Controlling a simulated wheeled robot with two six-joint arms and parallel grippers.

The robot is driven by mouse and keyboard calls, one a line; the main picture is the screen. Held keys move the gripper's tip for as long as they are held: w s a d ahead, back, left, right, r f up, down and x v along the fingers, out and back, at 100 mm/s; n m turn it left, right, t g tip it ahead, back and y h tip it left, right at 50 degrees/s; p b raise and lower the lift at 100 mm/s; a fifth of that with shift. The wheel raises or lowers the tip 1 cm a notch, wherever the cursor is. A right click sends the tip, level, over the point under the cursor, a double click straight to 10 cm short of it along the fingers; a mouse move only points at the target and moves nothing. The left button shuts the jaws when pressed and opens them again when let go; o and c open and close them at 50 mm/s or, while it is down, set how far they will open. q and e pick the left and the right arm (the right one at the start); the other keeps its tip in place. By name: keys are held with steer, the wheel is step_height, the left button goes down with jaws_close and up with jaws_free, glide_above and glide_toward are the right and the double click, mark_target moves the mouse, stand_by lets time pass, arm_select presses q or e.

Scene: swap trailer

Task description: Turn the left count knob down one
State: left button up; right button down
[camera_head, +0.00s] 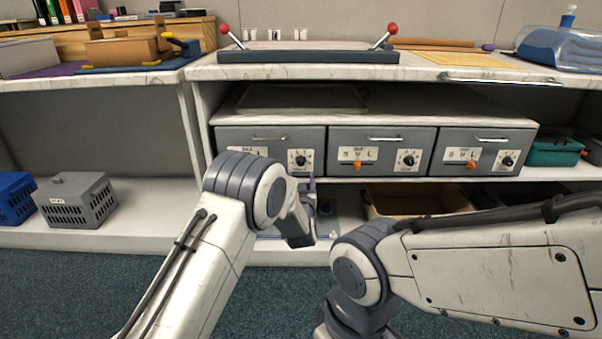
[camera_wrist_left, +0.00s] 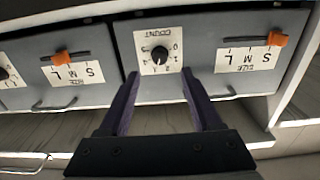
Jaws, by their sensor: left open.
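The left count knob (camera_head: 300,160) is a black dial on a white plate at the right of the left grey drawer (camera_head: 228,140). In the left wrist view, which is upside down, the knob (camera_wrist_left: 159,54) sits between and beyond my fingertips, with digits around it; its exact setting is too small to read. My left gripper (camera_head: 313,183) is just below the knob in the head view. Its purple fingers show apart and empty in the wrist view (camera_wrist_left: 159,82), with no visible contact on the knob. My right arm is in view, but its gripper is not.
The left drawer's orange size slider (camera_wrist_left: 278,39) is beside the knob plate. The middle drawer (camera_head: 423,150) and right drawer (camera_head: 520,150) carry similar knobs and sliders. Handles jut out from the drawers. A tan bin (camera_head: 375,211) stands below. A red-knobbed lever panel (camera_head: 308,57) is on top.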

mark_target(301, 164)
arm_select(q)
steer(key=w+b, duration=0.1)
steer(key=w, duration=0.1)
steer(key=w+b, duration=0.1)
steer(key=w, duration=0.2)
steer(key=shift+w+f, duration=0.2)
steer(key=shift+w, duration=0.1)
steer(key=shift+w+r+b, duration=0.1)
steer(key=shift+w+b, duration=0.2)
steer(key=shift+w, duration=0.5)
jaws_close()
